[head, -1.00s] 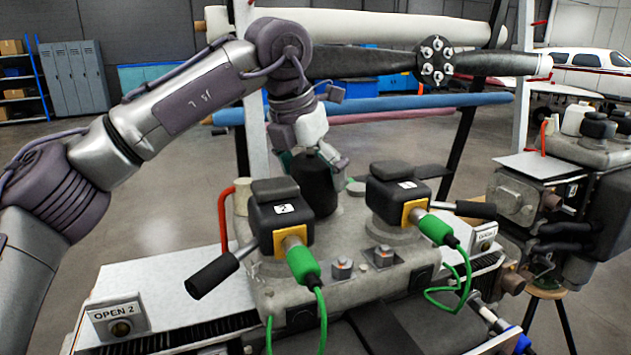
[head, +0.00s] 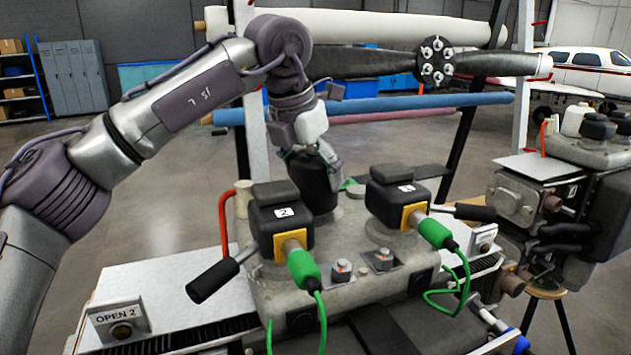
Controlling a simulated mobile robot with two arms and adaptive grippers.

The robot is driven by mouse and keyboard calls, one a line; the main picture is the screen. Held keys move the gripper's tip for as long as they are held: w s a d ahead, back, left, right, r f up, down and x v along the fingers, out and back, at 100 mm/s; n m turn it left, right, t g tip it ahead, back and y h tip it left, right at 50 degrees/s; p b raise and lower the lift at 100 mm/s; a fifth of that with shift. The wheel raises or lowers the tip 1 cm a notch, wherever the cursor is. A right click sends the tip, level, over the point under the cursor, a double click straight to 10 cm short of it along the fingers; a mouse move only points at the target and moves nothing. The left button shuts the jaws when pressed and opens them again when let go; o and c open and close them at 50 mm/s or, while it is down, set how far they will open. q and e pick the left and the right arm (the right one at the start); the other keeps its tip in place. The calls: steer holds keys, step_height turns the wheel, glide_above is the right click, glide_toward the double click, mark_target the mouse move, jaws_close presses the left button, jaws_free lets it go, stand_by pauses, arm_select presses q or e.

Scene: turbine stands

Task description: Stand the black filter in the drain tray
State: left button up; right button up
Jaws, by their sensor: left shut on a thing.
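The black filter (head: 317,186) is a dark upright cylinder behind and between the two black boxes on the grey engine block. My left gripper (head: 318,160) comes down from above and is shut on the filter near its top. The filter's lower end is partly hidden by the left black box, so I cannot tell whether it touches the block. I cannot make out a drain tray for certain in this view. My right gripper is not in view.
Two black boxes (head: 280,218) (head: 396,196) with yellow plates, green plugs and handles stand in front of the filter. A red pipe (head: 224,222) rises at the left. A white panel marked OPEN 2 (head: 119,318) is front left. Another engine stand (head: 565,200) is at right.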

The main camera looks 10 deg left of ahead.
arm_select(q)
steer(key=shift+r, duration=0.4)
steer(key=shift+r+p, duration=0.8)
